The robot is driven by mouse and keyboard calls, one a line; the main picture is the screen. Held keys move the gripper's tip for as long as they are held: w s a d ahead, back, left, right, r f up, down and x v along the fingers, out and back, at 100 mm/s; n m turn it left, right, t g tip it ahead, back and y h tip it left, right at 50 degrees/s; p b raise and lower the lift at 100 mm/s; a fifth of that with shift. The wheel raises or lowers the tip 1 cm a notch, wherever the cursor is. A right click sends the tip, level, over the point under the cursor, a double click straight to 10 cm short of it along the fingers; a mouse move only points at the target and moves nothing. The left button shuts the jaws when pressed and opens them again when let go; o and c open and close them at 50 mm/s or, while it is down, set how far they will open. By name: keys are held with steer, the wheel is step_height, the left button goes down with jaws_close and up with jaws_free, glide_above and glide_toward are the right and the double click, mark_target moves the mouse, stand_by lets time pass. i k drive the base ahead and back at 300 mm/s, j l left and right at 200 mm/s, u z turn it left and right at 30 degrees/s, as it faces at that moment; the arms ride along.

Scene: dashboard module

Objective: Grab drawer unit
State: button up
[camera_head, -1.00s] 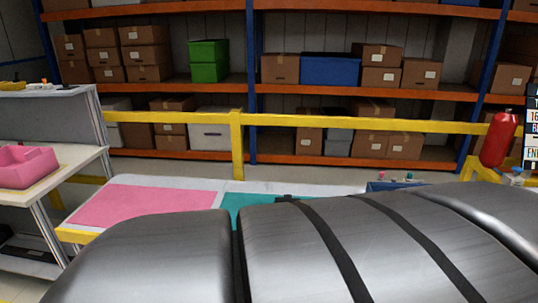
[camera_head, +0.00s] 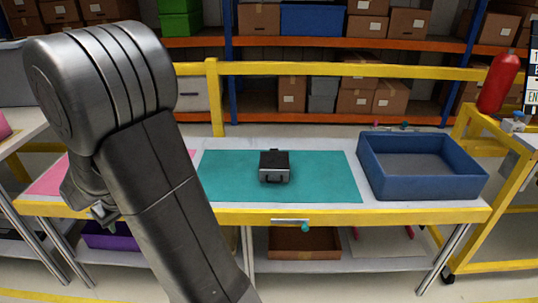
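The drawer unit seems to be the small black and grey box (camera_head: 275,167) with a handle on its front. It sits on the teal mat (camera_head: 325,180) in the middle of the workbench. My arm rises at the left of the view, and its end (camera_head: 88,208) hangs over the pink mat (camera_head: 52,182), left of the box and apart from it. The fingers are mostly hidden behind the arm, so their opening cannot be made out.
A blue open bin (camera_head: 422,192) stands on the bench right of the teal mat. A yellow rail (camera_head: 340,69) and shelves with boxes are behind. A red extinguisher (camera_head: 497,82) stands at the right. Below, a brown tray (camera_head: 303,243) sits on the lower shelf.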

mark_target(274, 159)
steer(key=i+j+z, duration=0.3)
steer(key=i, duration=0.2)
steer(key=i+j+z, duration=0.3)
steer(key=i, duration=0.25)
steer(key=z, duration=1.35)
